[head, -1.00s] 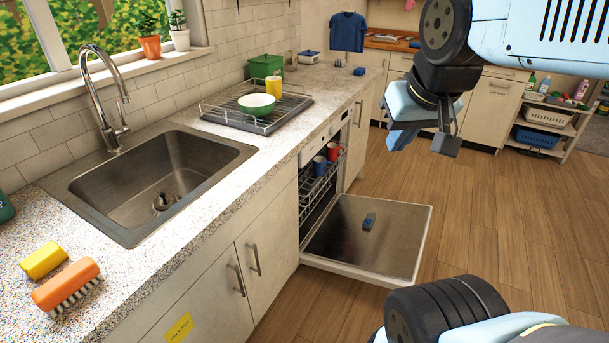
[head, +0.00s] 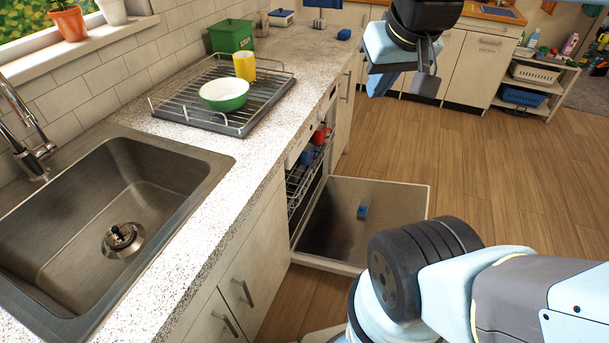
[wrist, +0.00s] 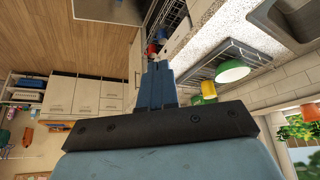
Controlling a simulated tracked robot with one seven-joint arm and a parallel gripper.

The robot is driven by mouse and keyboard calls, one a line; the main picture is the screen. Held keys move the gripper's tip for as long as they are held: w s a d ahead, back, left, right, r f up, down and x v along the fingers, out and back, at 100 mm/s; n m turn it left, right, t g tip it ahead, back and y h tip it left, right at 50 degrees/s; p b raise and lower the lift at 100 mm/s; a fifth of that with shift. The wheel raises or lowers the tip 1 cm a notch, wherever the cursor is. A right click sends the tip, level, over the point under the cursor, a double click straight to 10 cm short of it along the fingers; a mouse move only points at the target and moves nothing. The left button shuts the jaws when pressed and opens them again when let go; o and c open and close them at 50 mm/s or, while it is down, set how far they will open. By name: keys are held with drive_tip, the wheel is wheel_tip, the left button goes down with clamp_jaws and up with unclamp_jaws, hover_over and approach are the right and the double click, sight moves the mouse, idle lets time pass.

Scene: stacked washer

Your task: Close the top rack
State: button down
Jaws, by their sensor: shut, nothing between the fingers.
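The top rack (head: 297,188) is a wire rack in the dishwasher under the counter and appears at least partly out of the opening. It carries a blue mug (head: 308,156) and a red mug (head: 321,135). My gripper (head: 402,88) hangs empty in the air, above and beyond the door, apart from the rack. In the wrist view my gripper (wrist: 157,72) is shut, and the rack (wrist: 170,20) with the mugs lies just beyond its fingertips.
The counter edge (head: 235,195) runs along the left above the dishwasher. A drying tray (head: 170,110) with a green bowl (head: 224,92) and yellow cup (head: 244,66) stands on it. The wooden floor (head: 490,190) right of the door is clear. A shelf (head: 530,85) stands far right.

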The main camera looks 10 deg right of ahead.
drive_tip(key=w+d+f+m+g+y, duration=0.2)
drive_tip(key=w+f+m+g+y, duration=0.25)
drive_tip(key=w+f, duration=0.75)
drive_tip(key=w+d+f+m+g+y, duration=0.1)
drive_tip(key=w+f+m+g+y, duration=0.35)
drive_tip(key=w+f, duration=0.75)
drive_tip(key=w+d+f+m+t+y, duration=0.1)
drive_tip(key=d+f+m+t+y, duration=0.2)
drive_tip(key=f, duration=0.6)
drive_tip(key=w+d+f+m+t+y, duration=0.2)
drive_tip(key=f+m+t+y, duration=0.15)
drive_tip(key=f, duration=0.55)
drive_tip(key=m+t, duration=0.8)
drive_tip(key=m, duration=0.2)
approach(304, 186)
drive_tip(key=shift+g+h, duration=0.25)
drive_tip(key=shift+h, duration=0.2)
drive_tip(key=x, duration=0.4)
drive_tip(key=r+x, duration=0.1)
drive_tip(key=x, duration=0.2)
drive_tip(key=shift+s, duration=0.2)
drive_tip(key=shift+a, duration=0.1)
drive_tip(key=shift+w, duration=0.1)
